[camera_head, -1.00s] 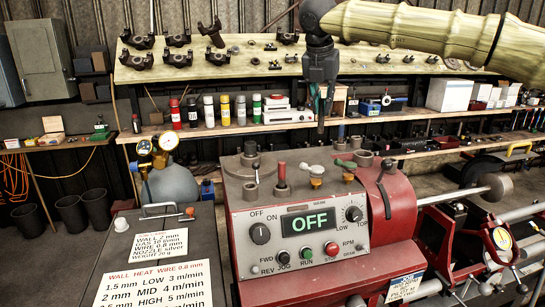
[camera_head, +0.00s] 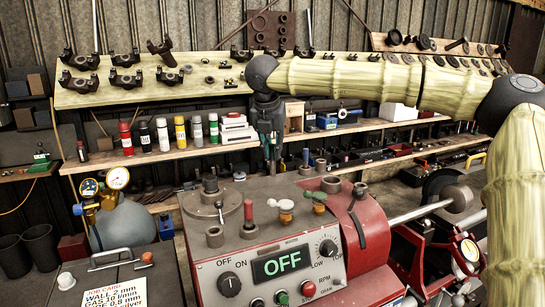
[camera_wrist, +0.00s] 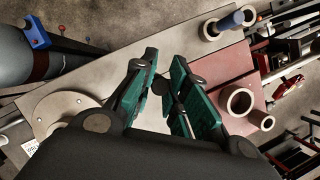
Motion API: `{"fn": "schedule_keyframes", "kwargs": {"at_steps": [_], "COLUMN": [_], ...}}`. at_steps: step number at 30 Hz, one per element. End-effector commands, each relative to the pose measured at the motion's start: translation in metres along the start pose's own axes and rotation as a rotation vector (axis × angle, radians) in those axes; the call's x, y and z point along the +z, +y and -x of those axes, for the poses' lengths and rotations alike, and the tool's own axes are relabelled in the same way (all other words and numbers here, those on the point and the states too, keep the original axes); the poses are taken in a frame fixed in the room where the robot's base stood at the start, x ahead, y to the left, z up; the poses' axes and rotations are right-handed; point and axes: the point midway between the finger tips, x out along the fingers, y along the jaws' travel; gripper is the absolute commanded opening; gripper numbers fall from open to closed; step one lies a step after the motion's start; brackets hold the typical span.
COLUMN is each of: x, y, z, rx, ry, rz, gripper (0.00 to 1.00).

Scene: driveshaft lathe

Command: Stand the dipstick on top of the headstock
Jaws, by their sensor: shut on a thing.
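My gripper (camera_head: 268,148), with teal finger pads, points down just behind and above the headstock (camera_head: 268,190), a red and grey lathe housing with an OFF display. In the head view a thin dark piece hangs at the fingertips; I take it for the dipstick (camera_head: 271,168), though it is too small to see clearly. In the wrist view a small dark end shows between the teal fingers (camera_wrist: 165,88), the rest hidden by them. The grey headstock top lies below the fingers there, and nothing held visibly touches it.
The headstock top carries a red-topped pin (camera_head: 248,212), amber oil cups (camera_head: 285,210), a flanged disc (camera_head: 210,190) and rings. Its middle back is fairly clear. A gas cylinder with gauges (camera_head: 118,180) stands left. Shelves with bottles and parts run behind.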

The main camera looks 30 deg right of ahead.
Motion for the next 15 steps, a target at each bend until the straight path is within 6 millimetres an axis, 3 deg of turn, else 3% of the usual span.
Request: {"fn": "schedule_keyframes", "kwargs": {"at_steps": [7,15], "x": [-0.011,-0.012], "y": [0.0,0.0], "z": [-0.026,-0.028], "rx": [0.0,0.0], "ry": [0.003,0.001], "rz": [0.002,0.001], "gripper": [0.0,0.0]}}
